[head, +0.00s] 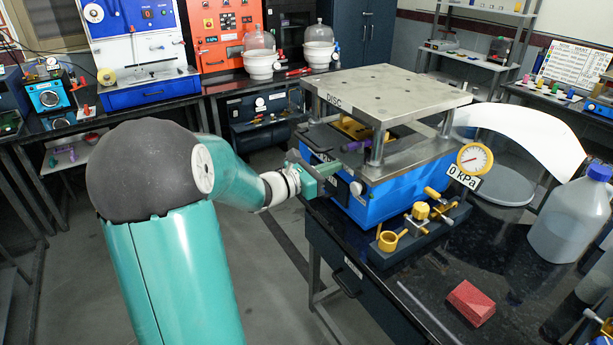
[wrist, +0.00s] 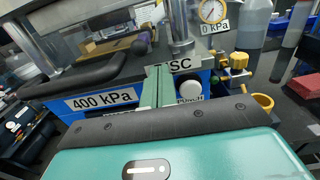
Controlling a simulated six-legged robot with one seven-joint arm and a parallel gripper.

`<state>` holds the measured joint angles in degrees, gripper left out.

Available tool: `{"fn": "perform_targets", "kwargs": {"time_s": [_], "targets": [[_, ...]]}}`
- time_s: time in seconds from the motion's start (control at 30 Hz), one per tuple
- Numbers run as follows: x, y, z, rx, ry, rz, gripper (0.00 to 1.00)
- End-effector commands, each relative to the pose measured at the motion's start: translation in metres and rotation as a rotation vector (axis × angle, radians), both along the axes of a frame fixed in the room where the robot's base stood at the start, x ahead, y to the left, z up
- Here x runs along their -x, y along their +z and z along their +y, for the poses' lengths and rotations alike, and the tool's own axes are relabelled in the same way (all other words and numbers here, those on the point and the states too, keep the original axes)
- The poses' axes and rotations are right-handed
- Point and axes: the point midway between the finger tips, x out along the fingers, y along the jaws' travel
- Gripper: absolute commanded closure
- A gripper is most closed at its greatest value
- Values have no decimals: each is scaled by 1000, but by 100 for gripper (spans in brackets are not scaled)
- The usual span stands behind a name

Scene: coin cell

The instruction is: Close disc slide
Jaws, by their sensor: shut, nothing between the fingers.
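The disc press (head: 395,90) stands on the black bench, with a grey metal top plate lettered DISC on posts above a blue base (head: 395,195). A dark bar-shaped handle (wrist: 95,77) juts out at the front left of the press in the wrist view; I cannot tell for sure whether it belongs to the disc slide. My gripper (head: 332,169) is shut and empty at the front of the press. In the wrist view its fingers (wrist: 158,82) point at the press beside the handle and partly cover the DISC label (wrist: 182,65). Contact is unclear.
A white knob (wrist: 192,91) and a 400 kPa sign (wrist: 102,101) are on the press front. A gauge (head: 474,158) reading 0 kPa and brass fittings (head: 420,212) stand to its right. A red block (head: 470,302) and a bottle (head: 572,215) are on the bench.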

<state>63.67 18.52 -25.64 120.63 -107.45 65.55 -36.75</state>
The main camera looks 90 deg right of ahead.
Motion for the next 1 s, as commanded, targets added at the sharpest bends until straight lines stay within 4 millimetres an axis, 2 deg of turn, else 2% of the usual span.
{"fn": "perform_targets", "kwargs": {"time_s": [0.1,0.33,0.8,1.0], "targets": [[16,0,-10,0,-1,2,100],[32,0,-20,0,0,0,100],[38,3,-22,4,-2,2,100],[34,2,-23,4,-1,2,100]]}}
